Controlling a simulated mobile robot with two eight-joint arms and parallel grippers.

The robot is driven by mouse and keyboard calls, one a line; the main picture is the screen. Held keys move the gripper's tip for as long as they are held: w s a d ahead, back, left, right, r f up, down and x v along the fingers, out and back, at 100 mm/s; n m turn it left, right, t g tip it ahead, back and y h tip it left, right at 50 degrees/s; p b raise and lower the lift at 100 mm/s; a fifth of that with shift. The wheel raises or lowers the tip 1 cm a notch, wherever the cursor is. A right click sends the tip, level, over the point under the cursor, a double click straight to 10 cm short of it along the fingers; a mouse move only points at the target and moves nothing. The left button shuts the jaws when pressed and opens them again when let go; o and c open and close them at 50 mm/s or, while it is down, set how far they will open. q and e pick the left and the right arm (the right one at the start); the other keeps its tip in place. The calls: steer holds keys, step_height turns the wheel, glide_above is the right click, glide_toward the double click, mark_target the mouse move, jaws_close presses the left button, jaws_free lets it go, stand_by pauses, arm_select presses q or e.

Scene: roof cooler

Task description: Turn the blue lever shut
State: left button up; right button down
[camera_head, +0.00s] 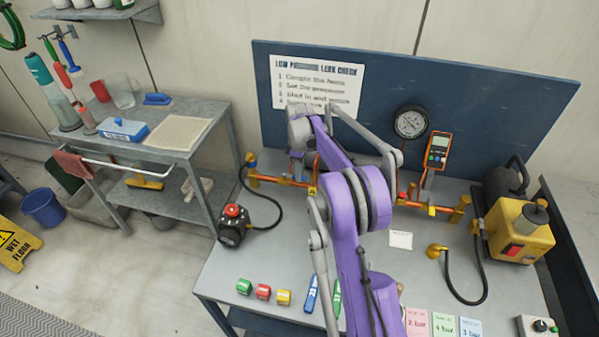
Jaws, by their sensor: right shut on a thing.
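My right arm, purple and grey, rises from the bottom middle and bends forward over the bench. Its gripper (308,170) is at the left part of the copper pipe assembly (268,179), in front of the blue backboard. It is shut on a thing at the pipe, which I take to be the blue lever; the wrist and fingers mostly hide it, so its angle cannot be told. The pipe goes on to the right of my arm, with small red handles (411,190) and a yellow fitting at its end. My left gripper is not in view.
A round gauge (410,122) and an orange meter (437,150) stand behind the pipe. A yellow pump (520,232) is at the right. A black device with a red knob (233,224) is at the left edge. Coloured blocks (263,291) and cards (443,325) lie in front.

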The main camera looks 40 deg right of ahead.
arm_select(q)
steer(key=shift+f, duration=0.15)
arm_select(e)
steer(key=shift+s+a, duration=0.1)
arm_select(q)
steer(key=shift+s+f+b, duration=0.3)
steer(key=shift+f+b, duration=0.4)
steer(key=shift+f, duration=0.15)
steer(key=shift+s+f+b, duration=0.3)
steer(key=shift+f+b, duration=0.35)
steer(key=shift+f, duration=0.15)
arm_select(e)
steer(key=w+a+m, duration=0.1)
steer(key=a+m, duration=0.6)
steer(key=m, duration=1)
steer(key=shift+m, duration=0.4)
steer(key=shift+w+a, duration=0.1)
steer(key=c, duration=0.8)
jaws_free()
steer(key=shift+o, duration=0.2)
steer(key=shift+r, duration=0.1)
